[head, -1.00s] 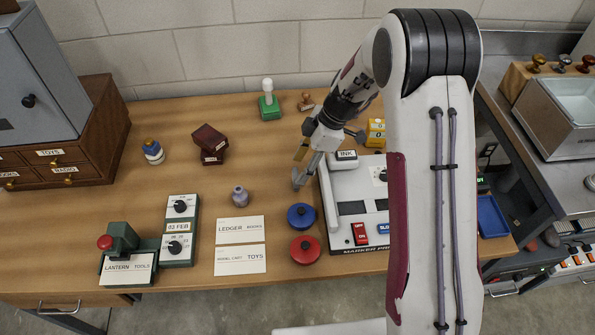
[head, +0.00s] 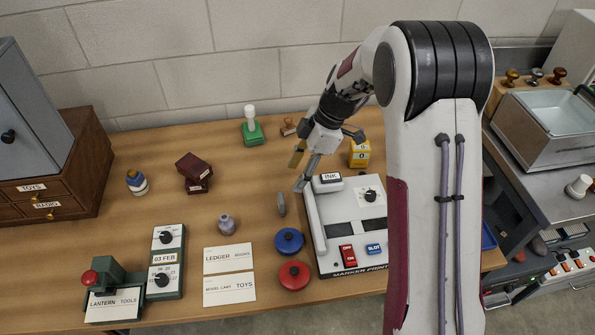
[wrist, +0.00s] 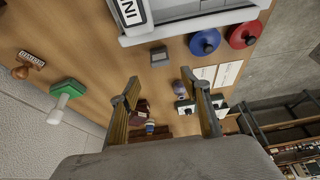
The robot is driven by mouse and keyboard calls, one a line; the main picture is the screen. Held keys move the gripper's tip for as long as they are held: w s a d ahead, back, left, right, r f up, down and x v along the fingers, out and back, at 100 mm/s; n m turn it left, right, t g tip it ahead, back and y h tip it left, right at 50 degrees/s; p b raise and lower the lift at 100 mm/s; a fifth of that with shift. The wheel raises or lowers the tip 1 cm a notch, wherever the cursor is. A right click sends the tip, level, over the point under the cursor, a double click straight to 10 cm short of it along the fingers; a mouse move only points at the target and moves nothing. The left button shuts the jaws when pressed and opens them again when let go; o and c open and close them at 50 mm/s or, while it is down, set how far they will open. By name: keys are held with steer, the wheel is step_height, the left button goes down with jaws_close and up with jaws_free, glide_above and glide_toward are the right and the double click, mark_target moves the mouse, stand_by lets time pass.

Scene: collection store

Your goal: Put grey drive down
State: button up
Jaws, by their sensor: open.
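The grey drive (head: 281,204) is a small grey block on the wooden table, left of the label printer, and appears to stand on end. It also shows in the wrist view (wrist: 159,56), apart from both fingers, with table around it. My gripper (head: 298,172) is above and slightly to the right of the drive, open and empty. In the wrist view my two fingers (wrist: 168,85) are spread wide with nothing between them.
The label printer (head: 352,262) stands close on the right. A blue knobbed disc (head: 289,241), a red one (head: 294,275) and a small grey-purple bottle (head: 226,224) are nearby. A green stamp (head: 252,132) is behind. Table left of the drive is clear.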

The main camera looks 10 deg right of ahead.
stand_by(0.4)
steer(key=s+d+r+m+t+h, duration=0.25)
steer(key=s+r+m, duration=0.55)
steer(key=s+r, duration=0.7)
steer(key=s+d+r+m+t+h, duration=0.1)
steer(key=s+d+r+m, duration=0.1)
steer(key=s+m, duration=0.3)
steer(key=s+d+r+m+t+h, duration=0.1)
steer(key=s+m, duration=0.4)
steer(key=s, duration=0.5)
steer(key=shift+s+d+r+t, duration=0.35)
steer(key=shift+d+r+t, duration=0.3)
steer(key=shift+d, duration=0.3)
